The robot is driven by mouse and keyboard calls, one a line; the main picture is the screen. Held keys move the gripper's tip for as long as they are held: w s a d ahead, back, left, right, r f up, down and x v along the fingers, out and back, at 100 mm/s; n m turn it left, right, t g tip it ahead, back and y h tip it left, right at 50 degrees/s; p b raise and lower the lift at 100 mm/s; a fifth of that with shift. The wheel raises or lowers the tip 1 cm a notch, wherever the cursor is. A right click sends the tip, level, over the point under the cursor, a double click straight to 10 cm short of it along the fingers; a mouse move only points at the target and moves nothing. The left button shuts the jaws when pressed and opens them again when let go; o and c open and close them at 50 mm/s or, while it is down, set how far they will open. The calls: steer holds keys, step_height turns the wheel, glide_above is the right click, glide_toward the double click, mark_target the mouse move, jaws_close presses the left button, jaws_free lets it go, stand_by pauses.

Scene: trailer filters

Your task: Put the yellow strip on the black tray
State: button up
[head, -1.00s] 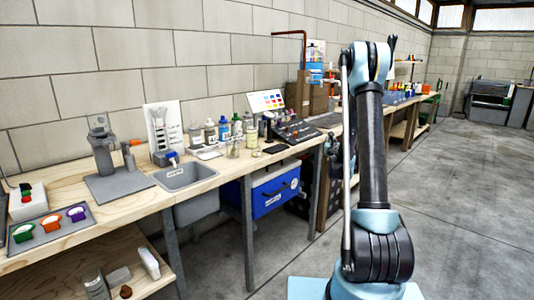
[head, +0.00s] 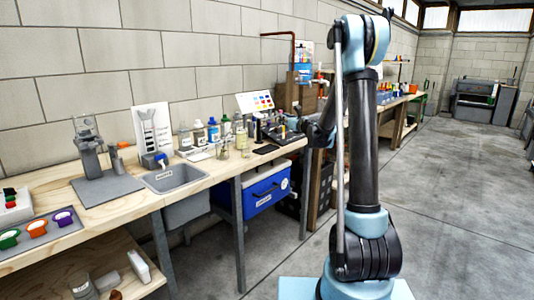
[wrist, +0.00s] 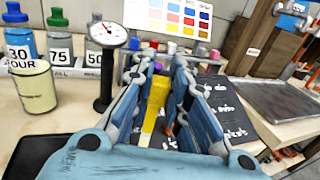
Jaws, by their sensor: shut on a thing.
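My gripper (wrist: 158,95) is shut on the yellow strip (wrist: 154,104), which hangs upright between the blue fingers in the wrist view. A small yellow spot in the head view (head: 283,132) looks like the strip. The strip is in front of a black panel with white handwriting (wrist: 220,108) and small coloured vials; I cannot tell whether it touches the panel. A dark rimmed tray (wrist: 278,103) lies flat and empty to the right in the wrist view. A black flat slab (wrist: 38,158) lies at lower left. I cannot tell for certain which is the black tray.
A dial gauge on a stand (wrist: 107,65) and a beige cup (wrist: 35,88) stand left of my gripper. Several labelled bottles (wrist: 57,40) are behind. A colour chart (wrist: 172,18) stands at the back. In the head view a grey sink (head: 172,178) is farther left.

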steer(key=s+a+r+n+g+y, duration=0.35)
steer(key=s+a+r, duration=0.25)
steer(key=a, duration=0.2)
step_height(320, 180, down, 10)
steer(key=shift+s+a+r+y, duration=0.2)
steer(key=shift+a+y, duration=0.1)
steer(key=shift+y, duration=0.05)
steer(key=shift+f+g, duration=0.1)
steer(key=shift+g, duration=0.15)
steer(key=o, duration=0.7)
